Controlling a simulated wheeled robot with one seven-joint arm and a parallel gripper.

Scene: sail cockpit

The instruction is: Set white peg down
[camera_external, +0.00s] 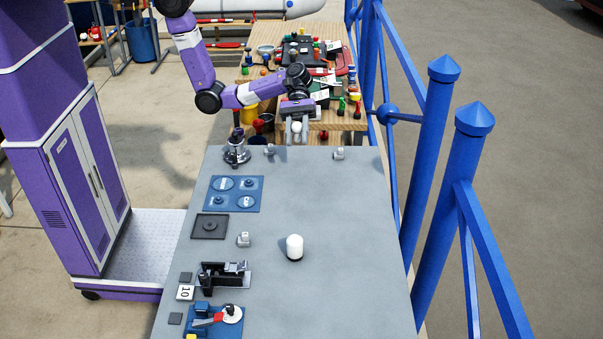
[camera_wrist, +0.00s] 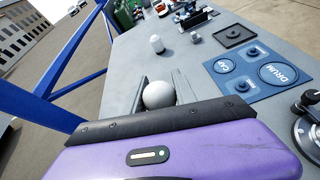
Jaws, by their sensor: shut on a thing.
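My gripper (camera_external: 296,136) is shut on a white peg (camera_wrist: 159,95), whose rounded top shows between the two fingers in the wrist view. In the external view the white peg (camera_external: 297,127) is small and partly hidden by the gripper. The gripper is at the far end of the grey table (camera_external: 330,200). I cannot tell whether the peg touches the tabletop.
A white, round-topped cylinder (camera_external: 295,244) stands mid-table. Along the left are a winch-like metal part (camera_external: 236,150), a blue labelled plate (camera_external: 255,196), a dark square plate (camera_external: 222,227) and a black fixture (camera_external: 208,275). Blue railings (camera_external: 430,150) run along the right. The table's right half is mostly clear.

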